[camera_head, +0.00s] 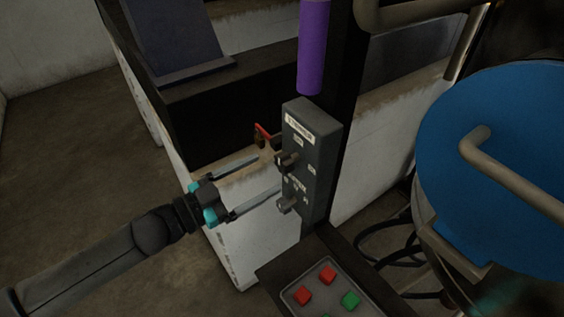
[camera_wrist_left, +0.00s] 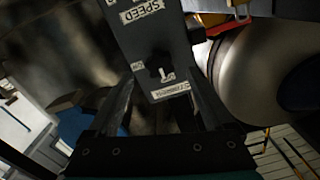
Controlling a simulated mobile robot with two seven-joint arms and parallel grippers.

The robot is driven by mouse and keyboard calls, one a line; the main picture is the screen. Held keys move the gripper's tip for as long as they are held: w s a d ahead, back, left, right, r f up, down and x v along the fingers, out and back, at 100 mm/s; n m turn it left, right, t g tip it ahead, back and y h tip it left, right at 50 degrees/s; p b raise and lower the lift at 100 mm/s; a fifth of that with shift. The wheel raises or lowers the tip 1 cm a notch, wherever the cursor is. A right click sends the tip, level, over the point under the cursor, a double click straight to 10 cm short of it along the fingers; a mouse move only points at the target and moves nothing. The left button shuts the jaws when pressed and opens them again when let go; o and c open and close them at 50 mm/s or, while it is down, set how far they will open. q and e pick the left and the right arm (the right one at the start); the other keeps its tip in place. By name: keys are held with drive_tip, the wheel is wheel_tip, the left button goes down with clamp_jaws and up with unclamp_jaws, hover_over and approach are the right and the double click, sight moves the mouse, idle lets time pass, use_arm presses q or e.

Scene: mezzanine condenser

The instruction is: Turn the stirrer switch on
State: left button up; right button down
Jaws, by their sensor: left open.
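The grey control box (camera_head: 318,165) is fixed on a dark post and carries two knobs. The upper knob is the stirrer switch (camera_head: 286,160), below a white label that seems to read STIRRER. The lower knob (camera_head: 287,204) is by the SPEED label, which also shows in the left wrist view (camera_wrist_left: 142,11). My left gripper (camera_head: 272,172) is open and points at the box from the left. In the left wrist view, the stirrer switch (camera_wrist_left: 158,66) sits between the spread fingers (camera_wrist_left: 162,88). I cannot tell whether a finger touches it. My right gripper is not in view.
A panel with red and green buttons (camera_head: 325,291) lies below the box. A vessel with a blue lid (camera_head: 510,160) and a bent pipe handle stands at right. A red valve handle (camera_head: 263,132) is behind the box. A purple cylinder (camera_head: 313,48) is above. Floor at left is clear.

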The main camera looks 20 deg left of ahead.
sight(279, 166)
use_arm(q)
drive_tip(key=shift+x, duration=3.1)
drive_tip(key=shift+c, duration=0.6)
clamp_jaws()
